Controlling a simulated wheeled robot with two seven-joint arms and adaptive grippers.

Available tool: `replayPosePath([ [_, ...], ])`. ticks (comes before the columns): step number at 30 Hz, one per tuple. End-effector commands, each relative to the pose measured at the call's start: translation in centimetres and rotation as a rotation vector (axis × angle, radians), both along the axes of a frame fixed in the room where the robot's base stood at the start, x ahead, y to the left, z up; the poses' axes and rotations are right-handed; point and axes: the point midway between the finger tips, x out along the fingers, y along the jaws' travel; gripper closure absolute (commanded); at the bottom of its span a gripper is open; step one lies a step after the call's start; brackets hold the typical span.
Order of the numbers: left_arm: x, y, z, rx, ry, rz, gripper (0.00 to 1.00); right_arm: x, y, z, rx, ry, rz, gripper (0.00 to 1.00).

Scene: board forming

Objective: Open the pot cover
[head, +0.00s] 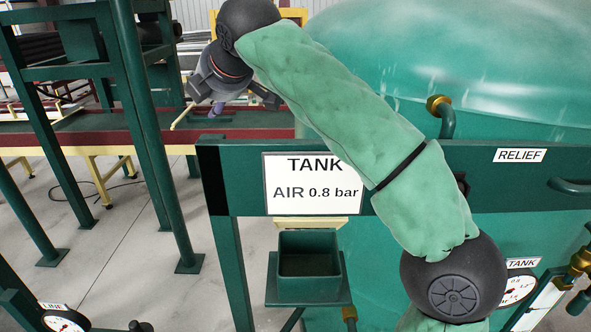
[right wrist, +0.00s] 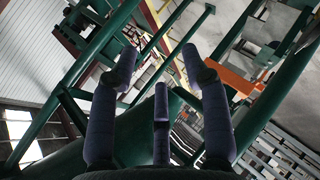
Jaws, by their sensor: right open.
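A large rounded teal vessel (head: 480,70) fills the upper right of the head view. I cannot make out a separate cover or its edge, and part of the vessel is hidden behind my right arm. My right gripper (head: 232,98) is at the upper left of the head view, left of the vessel and apart from it. Its fingers are spread and empty. In the right wrist view the open fingers (right wrist: 160,75) have nothing between them. My left gripper is not in view.
A green beam with a TANK AIR 0.8 bar sign (head: 313,184) crosses in front of the vessel. An open square green box (head: 309,283) stands below it. A TANK gauge (head: 519,287) and brass fittings are at right. Green frames (head: 150,120) stand at left, with bare floor between.

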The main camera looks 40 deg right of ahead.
Motion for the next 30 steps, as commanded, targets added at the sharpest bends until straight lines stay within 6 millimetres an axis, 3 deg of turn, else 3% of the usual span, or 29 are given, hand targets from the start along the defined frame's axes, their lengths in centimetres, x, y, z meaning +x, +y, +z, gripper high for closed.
replayPosePath([
  [1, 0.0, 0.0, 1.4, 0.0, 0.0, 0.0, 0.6, -1.1, -2.4, -0.8, 0.023, 0.094, -0.059, 0.53],
  [3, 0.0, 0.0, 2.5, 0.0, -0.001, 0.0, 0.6, -3.4, -5.0, -2.9, 0.063, 0.24, -0.139, 0.53],
  [6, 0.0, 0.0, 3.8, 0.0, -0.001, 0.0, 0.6, -7.1, -7.9, -5.3, 0.122, 0.441, -0.242, 0.53],
  [12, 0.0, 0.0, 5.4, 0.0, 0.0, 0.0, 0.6, -13.6, -10.7, -7.3, 0.211, 0.73, -0.383, 0.53],
  [15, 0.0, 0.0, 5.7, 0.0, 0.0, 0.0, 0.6, -15.3, -11.2, -7.7, 0.235, 0.802, -0.414, 0.53],
  [23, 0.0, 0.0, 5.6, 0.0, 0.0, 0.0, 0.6, -15.9, -11.4, -9.7, 0.242, 0.833, -0.427, 0.53],
  [30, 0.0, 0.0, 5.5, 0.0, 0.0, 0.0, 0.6, -15.6, -11.7, -13.9, 0.242, 0.833, -0.426, 0.53],
])
